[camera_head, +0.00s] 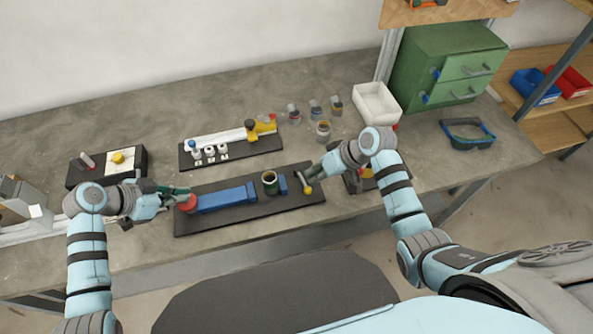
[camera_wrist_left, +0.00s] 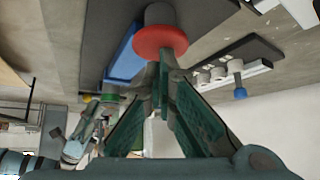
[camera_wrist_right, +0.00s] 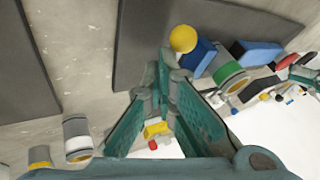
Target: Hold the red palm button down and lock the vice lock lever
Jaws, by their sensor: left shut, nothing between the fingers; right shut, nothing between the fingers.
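The red palm button (camera_head: 187,204) sits at the left end of a dark base plate (camera_head: 240,221), beside a long blue vice body (camera_head: 225,198). My left gripper (camera_head: 186,190) is shut and empty, its tips at the button. In the left wrist view the tips (camera_wrist_left: 164,68) meet the edge of the red cap (camera_wrist_left: 160,41); I cannot tell whether it is pressed. The lock lever with its yellow ball knob (camera_head: 308,190) stands at the plate's right end. My right gripper (camera_head: 311,173) is shut and empty, close beside the lever; contact is unclear. The knob also shows in the right wrist view (camera_wrist_right: 183,38).
A green-rimmed cylinder (camera_head: 269,187) stands between the blue vice parts. Behind is another dark plate with a white fixture (camera_head: 215,138). Several small jars (camera_head: 323,131) and a white bin (camera_head: 377,103) stand back right. A dark box with a yellow button (camera_head: 118,158) is at left.

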